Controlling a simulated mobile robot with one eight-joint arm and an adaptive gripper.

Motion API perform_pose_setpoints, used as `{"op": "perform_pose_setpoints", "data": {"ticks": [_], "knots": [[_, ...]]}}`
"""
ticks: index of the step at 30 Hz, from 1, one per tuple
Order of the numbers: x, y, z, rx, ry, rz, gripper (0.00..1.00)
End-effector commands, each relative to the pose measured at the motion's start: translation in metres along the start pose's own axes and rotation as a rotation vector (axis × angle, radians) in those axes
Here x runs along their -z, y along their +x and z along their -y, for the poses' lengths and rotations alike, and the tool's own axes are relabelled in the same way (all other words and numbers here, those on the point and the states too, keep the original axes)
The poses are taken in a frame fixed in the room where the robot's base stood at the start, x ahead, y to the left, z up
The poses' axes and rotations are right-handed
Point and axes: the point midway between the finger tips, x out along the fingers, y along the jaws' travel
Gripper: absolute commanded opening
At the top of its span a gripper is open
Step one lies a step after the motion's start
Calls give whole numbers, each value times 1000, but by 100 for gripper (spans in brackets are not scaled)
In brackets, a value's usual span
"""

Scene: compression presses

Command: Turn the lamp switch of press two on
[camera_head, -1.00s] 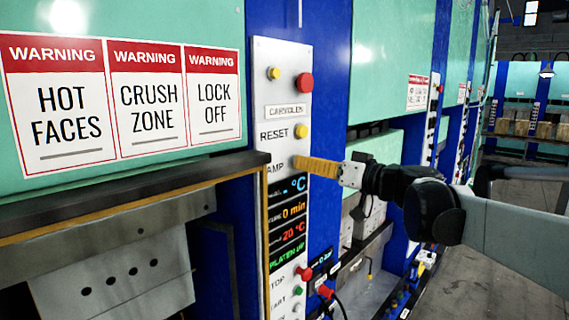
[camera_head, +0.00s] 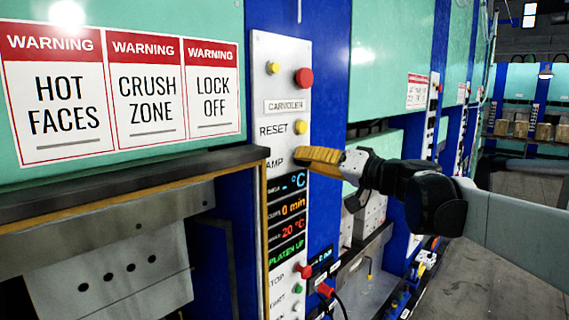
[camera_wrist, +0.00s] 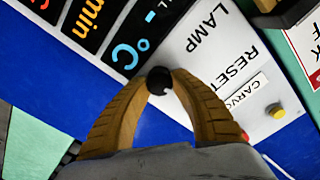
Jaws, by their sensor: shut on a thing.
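The lamp switch (camera_wrist: 159,80) is a small black knob beside the word LAMP on the white control panel (camera_wrist: 205,50). In the wrist view my gripper (camera_wrist: 160,82) has its two yellow fingers closed around this knob, one tip on each side. In the head view my gripper (camera_head: 300,157) reaches in from the right to the panel, level with the partly covered LAMP label. The fingers hide the switch there. Whether this panel belongs to press two cannot be read.
Above the switch are a yellow RESET button (camera_head: 300,127), a red button (camera_head: 303,77) and a small yellow one (camera_head: 273,68). Below is a lit display (camera_head: 287,213), then a red knob (camera_head: 304,271). A dark ledge (camera_head: 120,180) juts out left of the panel.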

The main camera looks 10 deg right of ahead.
Motion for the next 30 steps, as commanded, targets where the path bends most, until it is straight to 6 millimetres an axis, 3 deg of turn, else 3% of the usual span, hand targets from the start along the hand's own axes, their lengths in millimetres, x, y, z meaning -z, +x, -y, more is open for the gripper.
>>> {"op": "perform_pose_setpoints", "data": {"ticks": [15,30], "knots": [[1,0,-1,2,448,-2,0],[1,0,-1,2,638,-2,0]]}}
